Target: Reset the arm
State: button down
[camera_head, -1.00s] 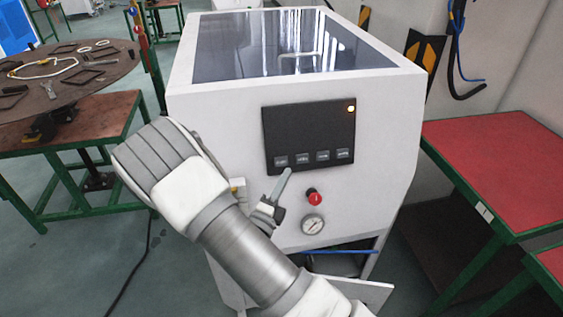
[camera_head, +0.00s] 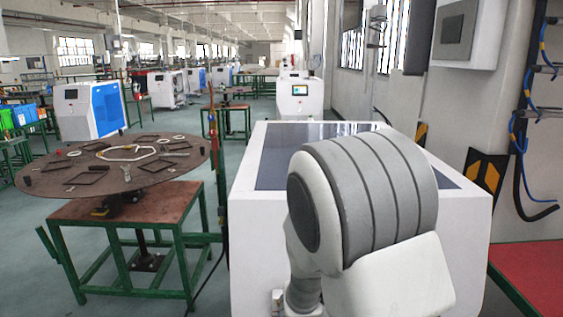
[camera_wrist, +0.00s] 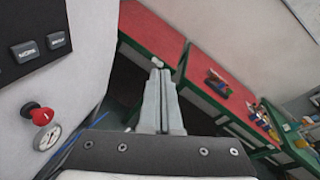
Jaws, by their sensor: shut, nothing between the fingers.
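My gripper (camera_wrist: 158,72) shows in the wrist view with its two fingers together and nothing between them. It points past the right side of the white generator (camera_wrist: 84,75), apart from it, toward red-topped tables. In the head view my arm's large grey and white joint stands in front of the generator (camera_head: 256,235) and covers much of its front and top. My gripper is hidden in that view.
A round brown table (camera_head: 60,180) with loose parts and a green-framed table (camera_head: 130,205) stand at left. A red table (camera_head: 530,275) is at lower right, below a wall with hanging hoses (camera_head: 520,150).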

jog(key=s+a+r+m+g+y, duration=0.1)
jog(key=s+r+m+g+y, duration=0.2)
jog(key=s+m+y, duration=0.8)
jog(key=s+a+r+m+t+y, duration=0.1)
jog(key=a+r+m+t+y, duration=0.1)
jog(key=m, duration=0.5)
jog(key=s+a+r+m+t+y+p, duration=0.1)
jog(key=a+r+m+t+y, duration=0.1)
jog(key=a+r+m, duration=0.4)
jog(key=shift+s+a+r+m+t, duration=0.4)
jog(key=shift+a+m+t, duration=0.3)
jog(key=shift+a+t, duration=0.2)
jog(key=shift+w+f, duration=0.1)
dwell(1.1)
